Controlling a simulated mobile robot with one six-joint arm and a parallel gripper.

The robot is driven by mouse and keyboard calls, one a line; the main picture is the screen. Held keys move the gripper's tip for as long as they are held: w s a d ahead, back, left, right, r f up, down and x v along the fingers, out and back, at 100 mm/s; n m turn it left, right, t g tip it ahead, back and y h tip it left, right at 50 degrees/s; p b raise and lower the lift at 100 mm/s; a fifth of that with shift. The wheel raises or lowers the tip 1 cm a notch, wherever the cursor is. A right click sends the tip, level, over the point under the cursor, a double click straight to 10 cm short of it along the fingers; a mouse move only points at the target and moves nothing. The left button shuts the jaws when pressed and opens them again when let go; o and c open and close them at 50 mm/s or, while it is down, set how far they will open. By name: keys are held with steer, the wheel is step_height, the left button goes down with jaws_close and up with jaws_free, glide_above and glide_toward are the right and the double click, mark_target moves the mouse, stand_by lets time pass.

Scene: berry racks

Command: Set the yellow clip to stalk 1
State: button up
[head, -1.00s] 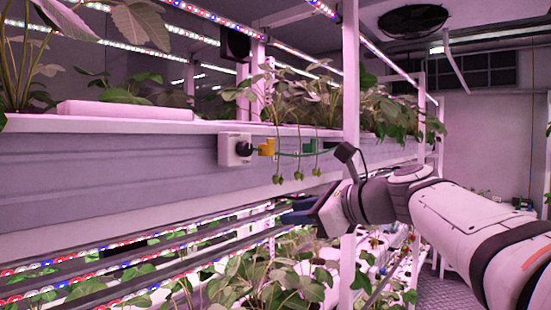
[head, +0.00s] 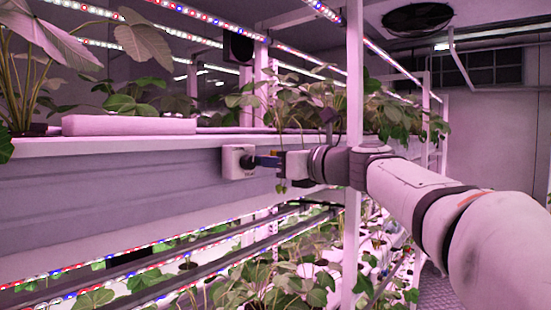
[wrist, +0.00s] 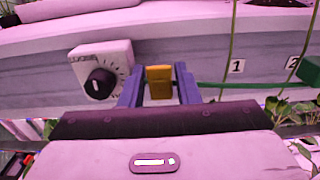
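In the wrist view the yellow clip (wrist: 158,82) sits on the front of the rack's gutter, between the two blue fingers of my gripper (wrist: 160,80). The fingers are apart, one on each side of the clip, with what look like narrow gaps. Stalk 1 (wrist: 229,48) hangs to the right of the clip, beside the label "1" (wrist: 238,66). In the head view my gripper (head: 266,162) is at the gutter front, just right of the white dial box (head: 238,161).
The dial box (wrist: 100,70) is close on the left of my fingers. A green strip (wrist: 235,86) runs right toward a green clip (wrist: 309,70) near label "2" (wrist: 294,63). A white rack post (head: 354,100) stands beside my arm. Leafy plants fill the lower shelf.

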jaws_close()
stand_by(0.3)
